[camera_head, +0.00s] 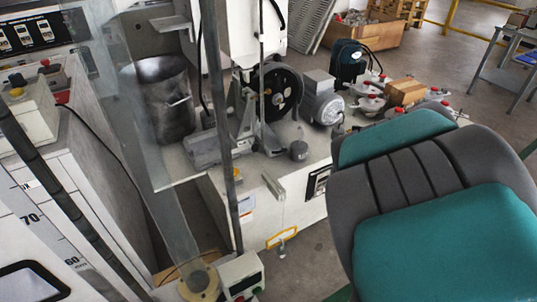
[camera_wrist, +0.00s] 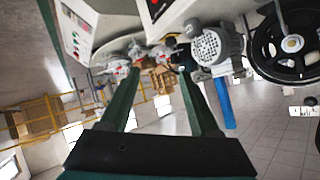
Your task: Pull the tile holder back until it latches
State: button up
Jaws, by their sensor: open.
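I cannot pick out the tile holder with certainty in either view. The test bench (camera_head: 262,214) stands in the middle of the head view, carrying a black spoked wheel (camera_head: 281,92) and a grey motor (camera_head: 322,103). The wheel (camera_wrist: 291,43) and motor (camera_wrist: 213,45) also show at the upper right of the wrist view, which looks tilted. My gripper (camera_wrist: 157,58) is open, its two dark green fingers apart with nothing held. The bench parts behind them look some way off, and I see no contact. My gripper does not show in the head view.
A dark metal bucket (camera_head: 165,103) stands left of the wheel. A yellow-framed handle (camera_head: 281,238) is low at the bench front. A tall post (camera_head: 220,130) and a cabinet (camera_head: 95,160) are on the left. Floor shows beside the bench.

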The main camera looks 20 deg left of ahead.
jog(key=w+a+f+n+y+b, duration=0.1)
jog(key=a+f+y, duration=0.1)
jog(key=a, duration=0.4)
jog(key=a+f+n+y, duration=0.1)
jog(key=a+y, duration=0.2)
jog(key=a, duration=0.3)
jog(key=n+g+y+b, duration=0.2)
jog(key=g+y, duration=0.2)
jog(key=y, duration=0.3)
send_near(238, 147)
jog(key=shift+b+x, duration=0.35)
jog(key=shift+x, duration=2.5)
jog(key=shift+f, duration=0.1)
jog(key=shift+c, duration=0.2)
grip_shut()
